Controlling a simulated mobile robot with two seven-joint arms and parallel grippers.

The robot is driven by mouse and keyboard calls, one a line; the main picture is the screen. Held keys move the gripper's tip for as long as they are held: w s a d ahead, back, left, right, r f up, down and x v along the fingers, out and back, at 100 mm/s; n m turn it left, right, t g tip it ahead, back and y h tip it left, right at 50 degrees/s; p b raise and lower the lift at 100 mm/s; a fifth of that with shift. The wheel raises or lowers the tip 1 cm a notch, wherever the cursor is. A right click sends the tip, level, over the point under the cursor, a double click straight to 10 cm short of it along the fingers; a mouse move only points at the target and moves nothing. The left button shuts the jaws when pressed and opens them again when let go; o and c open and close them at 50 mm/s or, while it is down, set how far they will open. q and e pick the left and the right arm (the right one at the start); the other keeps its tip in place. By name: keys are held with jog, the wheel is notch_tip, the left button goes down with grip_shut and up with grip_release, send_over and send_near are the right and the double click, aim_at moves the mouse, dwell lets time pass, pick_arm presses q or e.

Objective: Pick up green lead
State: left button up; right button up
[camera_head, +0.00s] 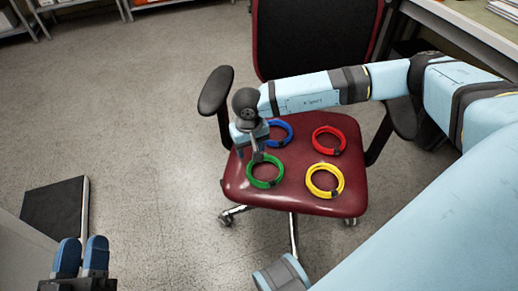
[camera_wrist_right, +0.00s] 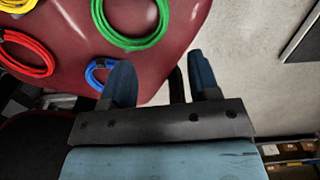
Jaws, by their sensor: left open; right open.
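The green lead (camera_head: 265,171) is a coiled ring lying on the front left part of a dark red chair seat (camera_head: 300,198). My right gripper (camera_head: 254,146) hangs just above and behind the green lead, its fingers pointing down. In the right wrist view the green lead (camera_wrist_right: 131,28) lies at the top, beyond the fingertips. The right gripper (camera_wrist_right: 163,82) shows two blue fingers apart with nothing between them. My left gripper (camera_head: 81,255) is at the bottom left, open and empty, far from the chair.
A blue lead (camera_head: 276,133), a red lead (camera_head: 329,140) and a yellow lead (camera_head: 325,181) lie on the same seat. The chair has armrests, one at the left (camera_head: 216,90). Shelves stand at the back left, a desk at the right.

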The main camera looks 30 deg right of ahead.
jog(key=b, duration=0.2)
send_over(251, 175)
notch_tip(251, 175, down, 8)
jog(key=shift+w+r, duration=0.15)
notch_tip(251, 175, down, 5)
jog(key=shift+f+b, duration=0.1)
jog(key=shift+b, duration=1.1)
pick_arm(q)
notch_tip(251, 175, down, 7)
jog(key=g, duration=0.2)
jog(key=shift+w+d+m+g, duration=0.15)
jog(key=shift+d+m+g, duration=0.1)
jog(key=shift+m+g, duration=0.15)
pick_arm(e)
grip_shut()
jog(key=shift+r, duration=0.2)
